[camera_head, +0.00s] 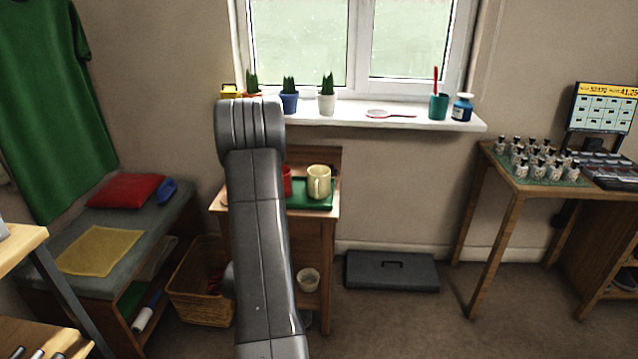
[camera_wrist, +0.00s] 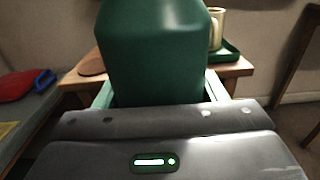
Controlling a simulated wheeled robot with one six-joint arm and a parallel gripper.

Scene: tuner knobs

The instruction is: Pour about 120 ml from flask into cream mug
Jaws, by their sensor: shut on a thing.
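A dark green flask (camera_wrist: 155,50) fills the middle of the wrist view, between the two fingers of my gripper (camera_wrist: 159,92). My gripper is shut on it. The flask looks about upright; its top is cut off by the frame. The cream mug (camera_head: 319,182) stands upright on a green tray (camera_head: 318,206) on the small wooden stand; it also shows in the wrist view (camera_wrist: 217,30), beyond the flask to the right. My arm hides the gripper and flask in the head view. The inside of the mug cannot be seen clearly.
A red mug (camera_head: 287,181) is left of the cream mug, partly behind my arm. A brown round coaster (camera_wrist: 92,67) lies on the stand's left. The windowsill (camera_head: 345,114) above holds potted plants and a teal cup (camera_head: 438,107). A bench (camera_head: 110,228) stands left.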

